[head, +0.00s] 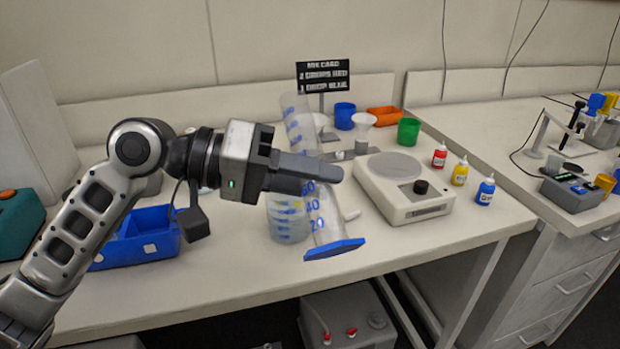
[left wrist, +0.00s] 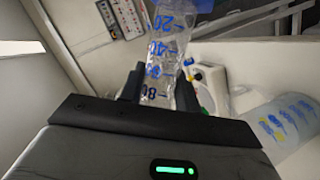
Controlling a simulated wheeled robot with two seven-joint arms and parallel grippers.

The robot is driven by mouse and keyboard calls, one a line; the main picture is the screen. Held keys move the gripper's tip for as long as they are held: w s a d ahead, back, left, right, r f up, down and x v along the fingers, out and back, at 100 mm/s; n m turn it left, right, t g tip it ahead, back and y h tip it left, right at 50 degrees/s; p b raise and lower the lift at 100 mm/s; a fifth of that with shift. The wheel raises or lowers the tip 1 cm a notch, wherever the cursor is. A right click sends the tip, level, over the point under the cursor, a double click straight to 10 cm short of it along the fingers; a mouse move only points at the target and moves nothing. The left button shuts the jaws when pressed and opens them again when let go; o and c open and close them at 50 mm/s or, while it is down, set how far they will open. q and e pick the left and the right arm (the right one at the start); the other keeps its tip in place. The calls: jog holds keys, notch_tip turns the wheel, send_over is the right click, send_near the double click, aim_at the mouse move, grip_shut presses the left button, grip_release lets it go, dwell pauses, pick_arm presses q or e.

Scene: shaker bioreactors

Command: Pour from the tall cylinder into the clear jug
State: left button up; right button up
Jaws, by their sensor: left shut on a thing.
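The tall cylinder (head: 324,215) is clear, with blue scale marks and a blue foot. My left gripper (head: 324,179) is shut around its middle and holds it tilted, top leaning left and foot towards the lower right. The left wrist view also shows the cylinder (left wrist: 166,50) between the fingers (left wrist: 158,90). The clear jug (head: 288,222) stands on the bench behind and left of the cylinder's lower part, partly hidden by the gripper. It shows at the right of the left wrist view (left wrist: 287,124). I cannot tell the cylinder's liquid level. My right gripper is out of view.
A white device with a round plate (head: 405,190) stands right of the cylinder. Red (head: 440,156), yellow (head: 460,173) and blue (head: 485,191) bottles stand beyond it. A blue bin (head: 150,238) is at left. A card sign (head: 323,77), funnel (head: 363,121) and cups stand behind.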

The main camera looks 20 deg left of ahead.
pick_arm(q)
jog(key=shift+s+f+m+b, duration=0.2)
jog(key=shift+f+m+b, duration=0.1)
jog(key=shift+f+b, duration=0.1)
jog(key=shift+w+a+f+m+y+b, duration=0.1)
jog(key=shift+w+f+m+y+b, duration=0.2)
jog(key=shift+f+m+y+b, duration=0.15)
jog(key=shift+w+a+f+m+t, duration=0.15)
jog(key=shift+w+f+m+t, duration=0.1)
jog(key=shift+f+t, duration=0.15)
jog(key=shift+w+a+f+m+y+b, duration=0.25)
jog(key=shift+w+f+m+y+b, duration=0.1)
jog(key=shift+f+m+b, duration=0.2)
jog(key=w+a+f+m+t+y+b, duration=0.1)
jog(key=w+a+f+m+t+b, duration=0.2)
jog(key=w+m+b, duration=0.1)
jog(key=shift+w+a+m+y, duration=0.3)
jog(key=shift+w+m, duration=0.05)
jog(key=shift+w, duration=0.25)
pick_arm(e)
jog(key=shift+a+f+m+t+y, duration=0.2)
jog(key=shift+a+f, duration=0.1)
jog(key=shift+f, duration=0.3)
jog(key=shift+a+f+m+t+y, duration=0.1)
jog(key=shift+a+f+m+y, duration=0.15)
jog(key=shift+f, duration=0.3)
